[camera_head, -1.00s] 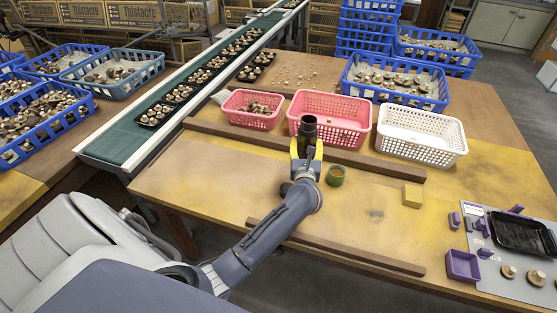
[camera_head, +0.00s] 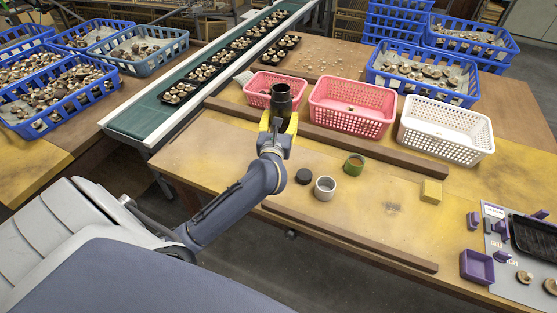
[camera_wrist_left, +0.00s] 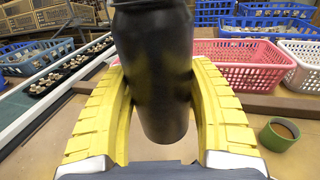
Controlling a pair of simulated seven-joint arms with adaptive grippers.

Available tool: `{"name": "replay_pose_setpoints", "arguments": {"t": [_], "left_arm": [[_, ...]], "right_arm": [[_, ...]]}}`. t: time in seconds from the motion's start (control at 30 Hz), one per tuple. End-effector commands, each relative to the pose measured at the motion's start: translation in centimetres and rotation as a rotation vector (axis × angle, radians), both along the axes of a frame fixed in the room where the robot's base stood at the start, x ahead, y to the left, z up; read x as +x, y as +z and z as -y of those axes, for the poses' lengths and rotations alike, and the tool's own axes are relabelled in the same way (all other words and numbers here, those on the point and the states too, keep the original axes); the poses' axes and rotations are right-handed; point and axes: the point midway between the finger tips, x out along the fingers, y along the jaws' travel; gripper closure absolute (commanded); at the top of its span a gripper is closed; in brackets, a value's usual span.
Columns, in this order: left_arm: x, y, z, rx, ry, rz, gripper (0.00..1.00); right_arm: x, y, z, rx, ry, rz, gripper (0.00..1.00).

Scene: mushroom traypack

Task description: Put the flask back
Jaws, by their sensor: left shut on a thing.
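The flask (camera_head: 281,97) is a dark, nearly black cylinder. My left gripper (camera_head: 278,122) is shut on it and holds it upright in front of the small pink basket. In the left wrist view the flask (camera_wrist_left: 153,75) stands between the yellow finger pads, its top cut off by the frame edge. A black round disc (camera_head: 304,176), perhaps a lid, lies on the table right of my forearm. A silver-white cup (camera_head: 325,188) stands beside it, and a green cup (camera_head: 354,164) with a brown inside stands further back. My right gripper is out of view.
A small pink basket (camera_head: 253,99), a larger pink basket (camera_head: 352,121) and a white basket (camera_head: 446,148) stand behind a wooden rail (camera_head: 372,153). Another rail (camera_head: 375,248) runs along the front. A yellow block (camera_head: 431,191) sits at right. A conveyor (camera_head: 140,122) runs at left.

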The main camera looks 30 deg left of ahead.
Motion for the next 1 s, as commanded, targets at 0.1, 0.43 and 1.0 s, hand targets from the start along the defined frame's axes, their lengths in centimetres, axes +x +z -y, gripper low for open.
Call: {"name": "replay_pose_setpoints", "arguments": {"t": [0.1, 0.43, 1.0], "left_arm": [[0.0, -2.5, 0.0, 0.003, 0.002, -0.001, 0.91], [0.0, -8.9, 0.0, 0.003, 0.0, 0.0, 0.91], [0.1, -13.8, 0.0, 0.003, 0.001, 0.003, 0.91]], "right_arm": [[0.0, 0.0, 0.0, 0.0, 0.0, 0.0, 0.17], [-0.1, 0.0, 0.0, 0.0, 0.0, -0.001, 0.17], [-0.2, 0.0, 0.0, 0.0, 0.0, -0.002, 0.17]]}}
